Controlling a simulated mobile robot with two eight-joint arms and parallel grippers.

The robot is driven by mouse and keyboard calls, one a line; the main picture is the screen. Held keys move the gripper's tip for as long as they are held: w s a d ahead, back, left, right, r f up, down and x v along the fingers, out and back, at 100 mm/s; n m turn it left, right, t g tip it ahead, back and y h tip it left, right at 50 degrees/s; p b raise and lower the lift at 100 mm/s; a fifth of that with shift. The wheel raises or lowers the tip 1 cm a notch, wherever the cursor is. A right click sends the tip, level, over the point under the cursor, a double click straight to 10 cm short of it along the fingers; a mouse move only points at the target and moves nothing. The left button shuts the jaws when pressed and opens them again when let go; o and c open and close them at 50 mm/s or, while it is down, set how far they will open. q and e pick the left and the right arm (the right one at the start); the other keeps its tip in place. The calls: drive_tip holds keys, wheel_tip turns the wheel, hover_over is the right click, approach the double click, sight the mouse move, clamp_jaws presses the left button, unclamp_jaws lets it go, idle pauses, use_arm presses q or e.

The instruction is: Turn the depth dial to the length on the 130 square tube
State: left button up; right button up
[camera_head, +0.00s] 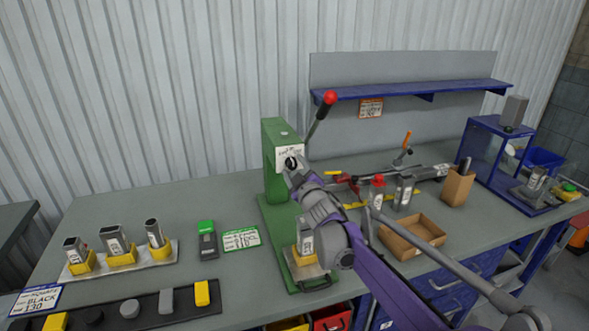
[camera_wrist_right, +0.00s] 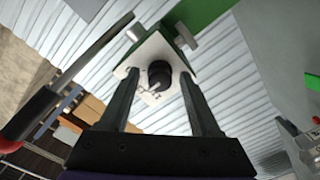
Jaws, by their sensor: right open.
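The depth dial (camera_wrist_right: 159,74) is a black knob on a white plate of the green press (camera_head: 275,165). In the head view the dial (camera_head: 291,162) is partly covered by my right gripper (camera_head: 293,172). In the right wrist view my right gripper (camera_wrist_right: 160,85) is open, with one finger each side of the dial and gaps visible between. Whether the tips reach alongside the knob, I cannot tell. Three labelled tubes stand in yellow holders at left: one (camera_head: 74,246), one (camera_head: 113,238), one (camera_head: 154,232). Another tube (camera_head: 306,236) stands in the press. Their lengths are unreadable.
The press lever (camera_head: 321,115) with its red knob rises right of the dial; it also shows in the wrist view (camera_wrist_right: 70,75). A "BLACK 130" card (camera_head: 37,300) and dark cap strip (camera_head: 140,308) lie front left.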

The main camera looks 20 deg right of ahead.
drive_tip(key=shift+s, duration=0.1)
drive_tip(key=s+b, duration=0.1)
drive_tip(key=s, duration=0.9)
drive_tip(key=shift+s+d+b, duration=0.2)
drive_tip(key=shift+s+b, duration=0.15)
drive_tip(key=s+a+f+m+g, duration=0.1)
drive_tip(key=s+f+m+g, duration=0.2)
drive_tip(key=s+f, duration=0.5)
drive_tip(key=s+a+f+m+g, duration=0.1)
drive_tip(key=s+f+m+g, duration=0.2)
drive_tip(key=s, duration=1.2)
drive_tip(key=s+a+f+m+g+p, duration=0.1)
drive_tip(key=s+f+m+g, duration=0.2)
drive_tip(key=s+f, duration=0.9)
drive_tip(key=f+g, duration=0.1)
drive_tip(key=g, duration=0.2)
drive_tip(key=shift+a+g+h, duration=0.25)
drive_tip(key=shift+g+h, duration=0.05)
